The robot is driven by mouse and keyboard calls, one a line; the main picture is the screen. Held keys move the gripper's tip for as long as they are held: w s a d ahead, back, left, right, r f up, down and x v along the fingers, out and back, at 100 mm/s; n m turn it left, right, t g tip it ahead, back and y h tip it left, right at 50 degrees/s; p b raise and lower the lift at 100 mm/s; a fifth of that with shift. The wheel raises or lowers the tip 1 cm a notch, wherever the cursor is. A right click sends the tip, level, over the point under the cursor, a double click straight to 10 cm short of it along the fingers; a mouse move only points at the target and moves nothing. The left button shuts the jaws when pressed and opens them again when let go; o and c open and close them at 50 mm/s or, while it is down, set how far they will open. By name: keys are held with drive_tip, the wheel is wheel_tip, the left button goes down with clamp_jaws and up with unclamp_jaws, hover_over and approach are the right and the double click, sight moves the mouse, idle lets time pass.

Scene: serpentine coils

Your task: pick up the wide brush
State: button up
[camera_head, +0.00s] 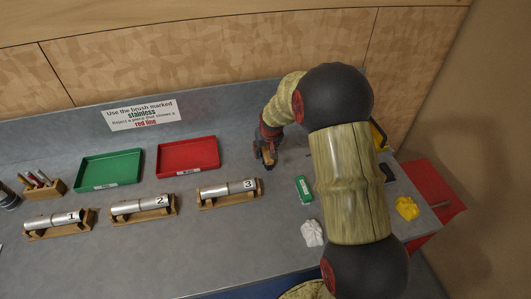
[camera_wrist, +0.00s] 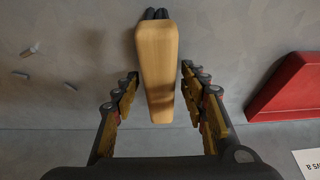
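The wide brush (camera_wrist: 158,60) shows in the wrist view as a pale wooden body, with dark rounded parts at its top end. It lies lengthwise between the fingers of my gripper (camera_wrist: 159,76). The fingers are open, one on each side, with narrow gaps near the tips. I cannot tell its height relative to the fingertips. In the head view my gripper (camera_head: 266,152) is low over the back of the grey bench, right of the red tray. The brush is mostly hidden there.
The red tray (camera_head: 188,157) and green tray (camera_head: 110,170) lie to the left. Numbered metal cylinders rest in wooden cradles in front. A wooden holder (camera_head: 44,188) with handles stands far left. A green labelled item (camera_head: 304,189), white cloth (camera_head: 312,233) and yellow cloth (camera_head: 407,208) lie right. A sign (camera_head: 142,114) is behind.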

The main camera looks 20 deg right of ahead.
drive_tip(key=c, duration=1)
clamp_jaws()
drive_tip(key=shift+r, duration=0.1)
